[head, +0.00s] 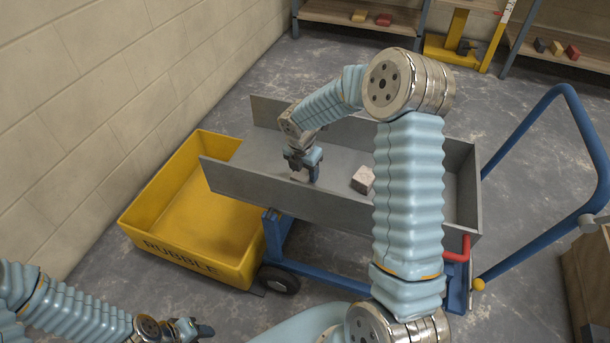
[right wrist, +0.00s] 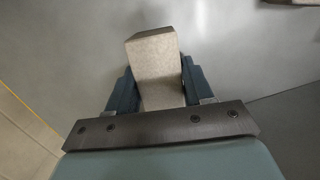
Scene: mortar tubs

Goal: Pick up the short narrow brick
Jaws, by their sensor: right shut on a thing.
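My right gripper (head: 303,168) is inside the grey metal tub (head: 262,207) on the blue cart, fingers pointing down. In the right wrist view, its two blue fingers (right wrist: 157,95) are shut on a narrow pale brick (right wrist: 153,55), one on each side. The brick's far end sticks out past the fingertips. In the head view only a little of this brick shows. I cannot tell whether it touches the tub floor. A second pale brick (head: 363,180) lies in the tub to the right. My left gripper (head: 196,330) is at the lower left; its opening is unclear.
A yellow rubble bin (head: 190,262) stands left of the cart, under the tub's left end. The cart's blue handle (head: 525,125) rises at the right. Block walls are at the left. Shelves with coloured blocks stand at the back.

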